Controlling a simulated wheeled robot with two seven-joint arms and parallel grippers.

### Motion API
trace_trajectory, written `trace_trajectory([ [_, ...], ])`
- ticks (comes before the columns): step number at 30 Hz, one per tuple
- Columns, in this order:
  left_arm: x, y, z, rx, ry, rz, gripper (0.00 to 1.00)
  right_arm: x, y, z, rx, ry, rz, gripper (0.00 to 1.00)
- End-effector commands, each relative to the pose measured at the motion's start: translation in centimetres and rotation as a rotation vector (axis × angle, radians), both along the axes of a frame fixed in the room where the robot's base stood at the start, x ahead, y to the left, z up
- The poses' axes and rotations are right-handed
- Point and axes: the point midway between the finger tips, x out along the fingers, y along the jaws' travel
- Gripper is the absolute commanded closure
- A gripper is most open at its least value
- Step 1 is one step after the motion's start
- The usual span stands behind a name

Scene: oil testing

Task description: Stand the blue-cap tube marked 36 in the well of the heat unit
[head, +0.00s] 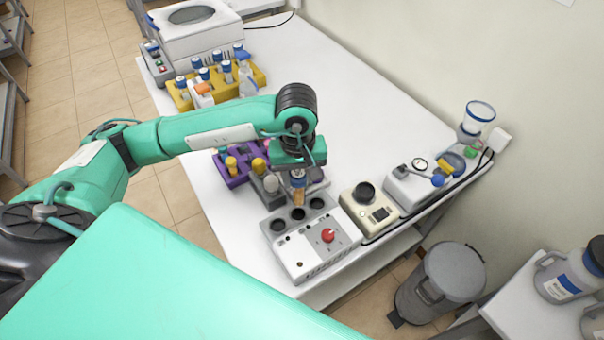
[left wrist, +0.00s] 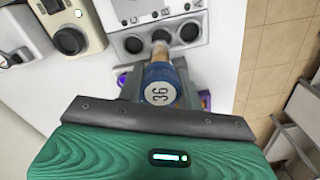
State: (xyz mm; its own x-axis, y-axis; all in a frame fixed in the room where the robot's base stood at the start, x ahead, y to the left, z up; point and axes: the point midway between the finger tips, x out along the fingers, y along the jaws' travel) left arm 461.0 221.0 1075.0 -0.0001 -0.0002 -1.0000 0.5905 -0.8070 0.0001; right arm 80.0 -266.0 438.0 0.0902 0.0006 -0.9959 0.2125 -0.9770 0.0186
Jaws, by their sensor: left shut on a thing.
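The tube with the blue cap (left wrist: 160,92) marked 36 is in my left gripper (head: 298,176), which is shut on it just below the cap. In the head view the tube's amber body (head: 298,197) hangs about upright under the gripper. The heat unit (head: 316,258) is a pale box with a red knob and a row of three dark wells. The tube's lower end is at or just over the middle well (head: 298,214); I cannot tell if it has entered. The wells also show in the left wrist view (left wrist: 189,33). My right gripper is out of view.
A purple rack (head: 235,180) with yellow-capped tubes stands behind the unit. A yellow rack (head: 258,76) with blue-capped tubes is farther back. A cream device (head: 369,212) stands close to the unit's right. The table's middle is clear.

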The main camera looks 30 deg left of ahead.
Motion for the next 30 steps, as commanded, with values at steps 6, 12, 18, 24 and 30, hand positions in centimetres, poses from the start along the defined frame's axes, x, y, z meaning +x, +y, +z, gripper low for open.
trace_trajectory([
  [6, 0.0, 0.1, -0.2, 0.0, 0.001, 0.045, 0.88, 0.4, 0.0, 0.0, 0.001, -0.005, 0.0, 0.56],
  [12, 0.0, 0.1, -1.0, 0.0, 0.001, 0.043, 0.88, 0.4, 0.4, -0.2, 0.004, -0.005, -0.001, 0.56],
  [18, 0.0, 0.1, -2.1, 0.001, 0.002, 0.043, 0.88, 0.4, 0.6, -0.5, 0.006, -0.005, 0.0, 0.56],
  [24, 0.0, 0.1, -3.4, 0.001, 0.002, 0.042, 0.88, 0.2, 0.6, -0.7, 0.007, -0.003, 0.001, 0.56],
  [30, 0.0, 0.1, -3.7, 0.0, 0.0, 0.041, 0.88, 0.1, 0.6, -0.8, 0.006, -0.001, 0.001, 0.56],
])
